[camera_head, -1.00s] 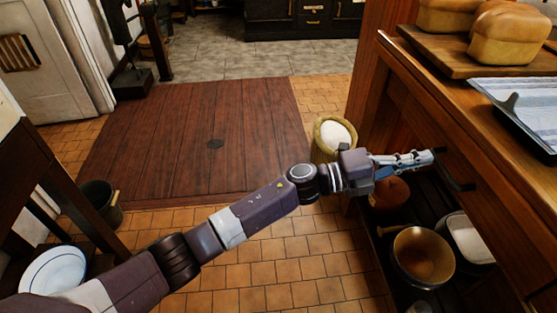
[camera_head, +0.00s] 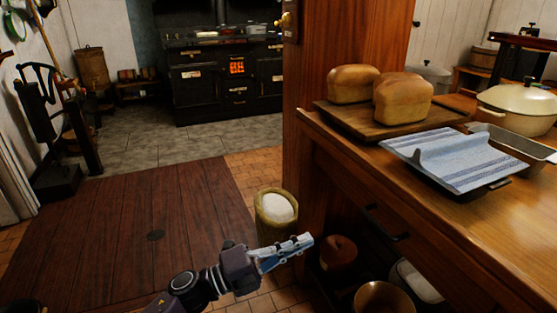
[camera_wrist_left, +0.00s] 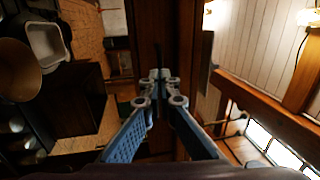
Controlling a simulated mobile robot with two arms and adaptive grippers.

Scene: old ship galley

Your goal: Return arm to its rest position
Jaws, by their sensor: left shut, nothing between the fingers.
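My left gripper (camera_head: 300,243) is shut and empty. In the head view its arm comes in from the bottom, and the fingers point right, in front of the lower part of the wooden counter (camera_head: 480,225). The drawer handle (camera_head: 385,222) on the counter front is up and to the right of the fingertips, apart from them in the picture. In the left wrist view the closed fingers (camera_wrist_left: 160,78) meet at the middle with nothing between them. My right gripper is not in view.
A sack of white stuff (camera_head: 277,207) stands on the floor just behind my gripper. A brown pot (camera_head: 338,252) and a brass bowl (camera_head: 383,298) sit on the low shelf. Bread loaves (camera_head: 403,98) and a tray with a striped cloth (camera_head: 455,158) lie on the counter. The plank floor (camera_head: 120,220) is clear.

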